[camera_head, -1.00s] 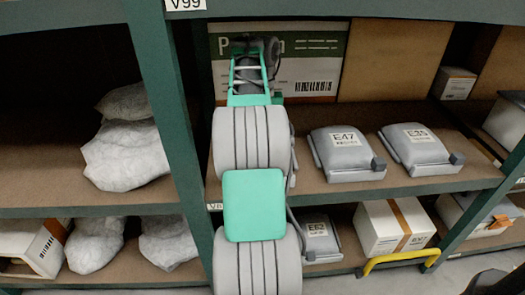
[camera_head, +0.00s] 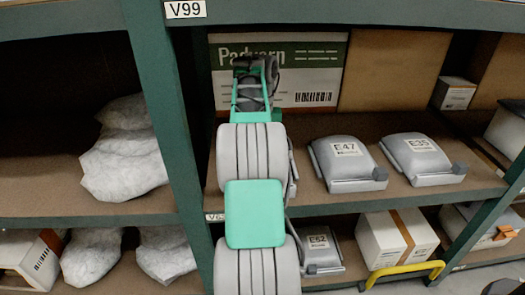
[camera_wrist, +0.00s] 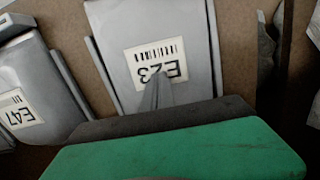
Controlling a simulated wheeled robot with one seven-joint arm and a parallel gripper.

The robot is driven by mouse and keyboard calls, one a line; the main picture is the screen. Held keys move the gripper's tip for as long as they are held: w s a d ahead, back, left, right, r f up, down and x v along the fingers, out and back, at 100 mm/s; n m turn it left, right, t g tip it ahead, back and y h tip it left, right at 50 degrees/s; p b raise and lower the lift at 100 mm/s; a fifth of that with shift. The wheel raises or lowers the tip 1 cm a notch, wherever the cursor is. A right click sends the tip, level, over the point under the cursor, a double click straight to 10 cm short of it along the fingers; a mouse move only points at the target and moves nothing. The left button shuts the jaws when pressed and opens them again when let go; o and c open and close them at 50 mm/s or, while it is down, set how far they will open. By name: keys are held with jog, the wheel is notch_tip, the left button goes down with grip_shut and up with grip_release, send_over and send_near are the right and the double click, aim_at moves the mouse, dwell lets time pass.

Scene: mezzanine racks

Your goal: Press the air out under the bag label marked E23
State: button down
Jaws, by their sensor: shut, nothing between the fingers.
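The bag marked E23 (camera_wrist: 112,45) is a grey pouch lying on a brown shelf in the wrist view. Its white label (camera_wrist: 155,62) with a barcode appears upside down there. My gripper (camera_wrist: 155,88) is shut and empty, its thin fingertips over the label's "E23" edge. I cannot tell whether they touch the label. Any air under the label is not discernible. In the head view my arm hides this bag and my fingertips.
Bag E47 (camera_head: 348,168) lies beside it, also in the wrist view (camera_wrist: 45,85). Bag E35 (camera_head: 425,160) lies farther right. A board (camera_head: 300,70) stands behind; a green rack post (camera_head: 165,130) is left. Bag E62 (camera_head: 320,255) and a white box (camera_head: 385,240) sit below.

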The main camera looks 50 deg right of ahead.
jog(key=shift+w+d+r, duration=0.25)
jog(key=shift+d+r, duration=0.1)
jog(key=shift+r, duration=0.05)
jog(key=shift+f, duration=0.15)
notch_tip(320, 180, up, 8)
jog(key=p, duration=0.7)
jog(key=shift+w+d+f+p, duration=0.15)
jog(key=shift+w+d+p, duration=0.15)
jog(key=shift+p, duration=0.1)
